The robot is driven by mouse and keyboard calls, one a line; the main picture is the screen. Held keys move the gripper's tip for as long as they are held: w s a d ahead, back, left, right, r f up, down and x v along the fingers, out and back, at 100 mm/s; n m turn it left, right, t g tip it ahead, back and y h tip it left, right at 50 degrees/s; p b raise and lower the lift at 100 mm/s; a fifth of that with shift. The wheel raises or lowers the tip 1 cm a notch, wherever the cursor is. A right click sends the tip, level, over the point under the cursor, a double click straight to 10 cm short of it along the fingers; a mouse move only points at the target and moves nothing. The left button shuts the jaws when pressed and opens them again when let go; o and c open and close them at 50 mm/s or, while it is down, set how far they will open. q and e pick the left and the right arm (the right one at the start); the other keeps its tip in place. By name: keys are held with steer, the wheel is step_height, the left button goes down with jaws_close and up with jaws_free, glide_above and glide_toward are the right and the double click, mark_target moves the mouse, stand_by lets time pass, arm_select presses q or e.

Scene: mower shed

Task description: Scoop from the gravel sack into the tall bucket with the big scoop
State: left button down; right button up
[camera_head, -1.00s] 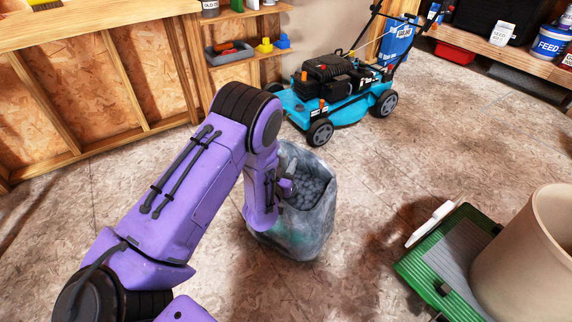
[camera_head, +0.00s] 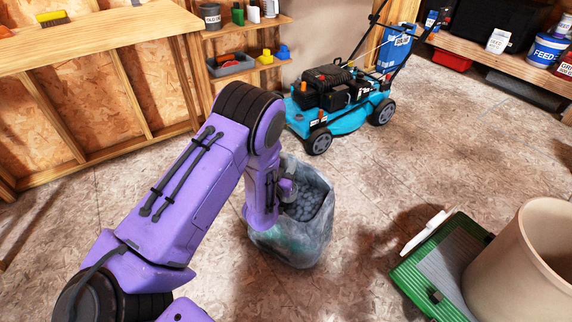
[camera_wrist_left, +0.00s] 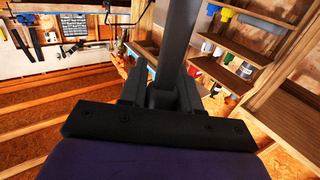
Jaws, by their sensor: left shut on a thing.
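The gravel sack (camera_head: 300,240), a translucent grey bag with its mouth open, stands upright on the floor in mid-picture. Grey gravel (camera_head: 308,196) shows inside. The tall bucket (camera_head: 525,262), beige and cut by the right edge, stands at the lower right; its inside bottom is hidden. My left gripper (camera_head: 287,190) is at the sack's mouth, on its left side, partly hidden by my purple arm. In the left wrist view the jaws (camera_wrist_left: 163,92) are shut on a dark grey bar (camera_wrist_left: 182,40), seemingly the big scoop's handle. The scoop's bowl is not visible. My right gripper is out of view.
A green tray (camera_head: 408,277) with a grey ribbed surface lies at the bucket's left, a white slim object (camera_head: 427,231) at its edge. A turquoise mower (camera_head: 345,116) stands behind the sack. Shelving (camera_head: 262,72) and a wooden bench (camera_head: 90,38) stand behind. Floor between sack and tray is clear.

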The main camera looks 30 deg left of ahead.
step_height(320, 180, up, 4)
steer(key=p, duration=0.3)
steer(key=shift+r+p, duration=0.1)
steer(key=shift+p, duration=0.3)
